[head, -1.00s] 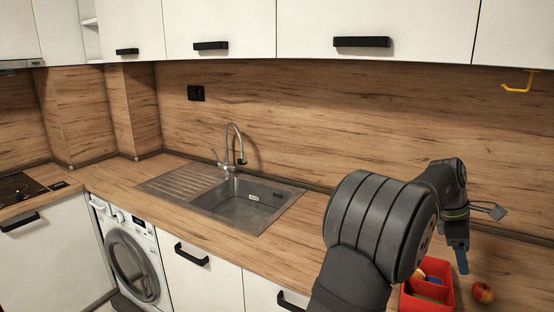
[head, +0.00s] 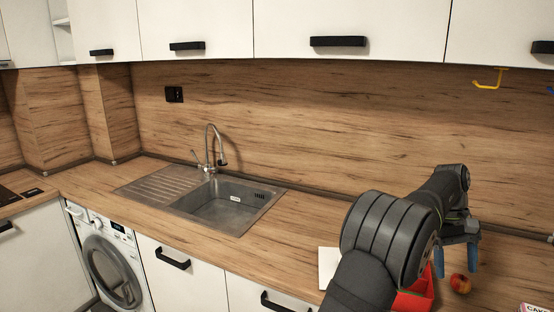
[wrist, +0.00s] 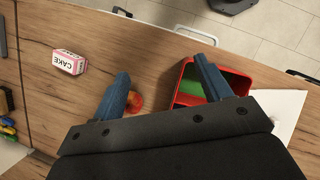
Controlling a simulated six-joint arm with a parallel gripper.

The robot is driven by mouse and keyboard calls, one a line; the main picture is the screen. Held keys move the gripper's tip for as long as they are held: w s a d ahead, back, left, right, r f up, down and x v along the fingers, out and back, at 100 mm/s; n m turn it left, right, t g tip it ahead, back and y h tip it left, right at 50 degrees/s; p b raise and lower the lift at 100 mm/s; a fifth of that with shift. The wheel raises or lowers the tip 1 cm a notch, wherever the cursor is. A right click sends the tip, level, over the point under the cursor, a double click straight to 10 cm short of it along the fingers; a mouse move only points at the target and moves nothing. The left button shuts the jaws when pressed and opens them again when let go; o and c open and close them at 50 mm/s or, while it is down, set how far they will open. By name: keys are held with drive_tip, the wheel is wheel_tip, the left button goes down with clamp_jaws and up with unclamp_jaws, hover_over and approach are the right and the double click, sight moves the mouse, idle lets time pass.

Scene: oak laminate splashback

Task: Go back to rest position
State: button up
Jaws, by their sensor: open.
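My gripper (head: 456,263) hangs above the right part of the counter, fingers pointing down, near a red-orange apple (head: 460,284). It is open, with nothing between its blue fingers in the wrist view (wrist: 161,70). My dark arm reaches in from the bottom of the head view and hides part of the red box (head: 416,298). In the wrist view the red box (wrist: 182,98) lies by the right finger and has a green thing (wrist: 238,83) inside. The apple (wrist: 134,102) shows beside the left finger, on the counter.
A pink-and-white CAKE box (wrist: 68,62) lies left in the wrist view. A white flat thing (head: 327,264) lies on the counter beside my arm. The sink (head: 230,205) with its tap is to the left. Yellow hook (head: 489,80) on the splashback.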

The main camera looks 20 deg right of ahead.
drive_tip(key=s+m+y, duration=0.1)
drive_tip(key=m, duration=0.2)
drive_tip(key=s+f+m+t+y, duration=0.1)
drive_tip(key=m, duration=0.2)
drive_tip(key=s+m+y, duration=0.1)
drive_tip(key=m, duration=0.1)
drive_tip(key=shift+s+d+f+m+t, duration=0.2)
drive_tip(key=shift+s+d+m+t, duration=0.1)
drive_tip(key=shift+m+t, duration=0.1)
